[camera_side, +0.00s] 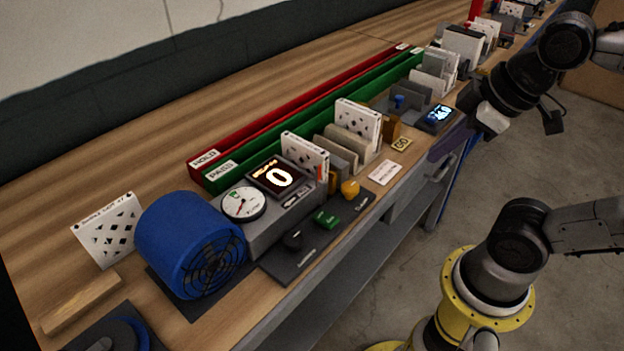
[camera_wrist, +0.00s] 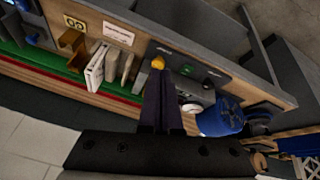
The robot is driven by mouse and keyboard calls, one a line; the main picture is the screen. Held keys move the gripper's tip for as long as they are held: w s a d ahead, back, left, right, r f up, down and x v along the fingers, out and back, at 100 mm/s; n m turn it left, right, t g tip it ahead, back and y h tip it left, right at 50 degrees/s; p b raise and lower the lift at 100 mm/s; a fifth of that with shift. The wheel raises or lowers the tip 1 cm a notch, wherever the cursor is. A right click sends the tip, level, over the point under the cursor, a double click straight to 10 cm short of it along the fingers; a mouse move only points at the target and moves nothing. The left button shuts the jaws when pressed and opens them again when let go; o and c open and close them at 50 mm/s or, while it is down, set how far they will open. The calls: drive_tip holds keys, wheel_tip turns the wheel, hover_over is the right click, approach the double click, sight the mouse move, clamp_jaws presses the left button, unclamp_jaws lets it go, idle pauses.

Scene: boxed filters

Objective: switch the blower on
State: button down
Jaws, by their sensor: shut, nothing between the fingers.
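The blower (camera_side: 185,238) is a blue drum with a dark fan grille, at the left of the bench in the side view. It also shows in the wrist view (camera_wrist: 222,117). Beside it lies a dark control strip (camera_side: 277,268) with a black knob (camera_side: 293,240), a green switch (camera_side: 326,218) and a yellow knob (camera_side: 349,188). In the wrist view, the green switch (camera_wrist: 187,70) and yellow knob (camera_wrist: 158,63) lie beyond my fingertips. My gripper (camera_wrist: 161,78) is shut and empty. In the side view, my gripper (camera_side: 434,156) hangs near the bench's front edge, right of the strip and apart from it.
A grey console with a round gauge (camera_side: 243,203) and a display reading 0 (camera_side: 278,178) stands behind the strip. Boxed filters (camera_side: 305,155) stand to its right. Red (camera_side: 290,110) and green (camera_side: 310,122) trays run behind. A loose filter (camera_side: 108,232) leans left of the blower.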

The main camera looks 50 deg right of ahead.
drive_tip(key=f+m, duration=0.1)
drive_tip(key=m, duration=0.1)
drive_tip(key=shift+s+f+m, duration=0.1)
drive_tip(key=shift+f+m, duration=0.25)
drive_tip(key=shift+m, duration=0.05)
drive_tip(key=c, duration=1.5)
unclamp_jaws()
drive_tip(key=shift+r+m, duration=0.1)
drive_tip(key=shift+m, duration=0.3)
drive_tip(key=shift+o, duration=1.3)
drive_tip(key=o, duration=0.7)
drive_tip(key=shift+m+g, duration=0.4)
drive_tip(key=shift+m, duration=0.4)
drive_tip(key=w+r, duration=0.2)
drive_tip(key=r, duration=0.1)
drive_tip(key=shift+w+a+r, duration=0.15)
drive_tip(key=shift+w+a, duration=0.2)
drive_tip(key=shift+w, duration=0.05)
drive_tip(key=n+g, duration=0.1)
drive_tip(key=g, duration=0.4)
hover_over(323, 216)
wheel_tip(323, 216, down, 4)
wheel_tip(323, 216, down, 14)
drive_tip(key=shift+r, duration=0.15)
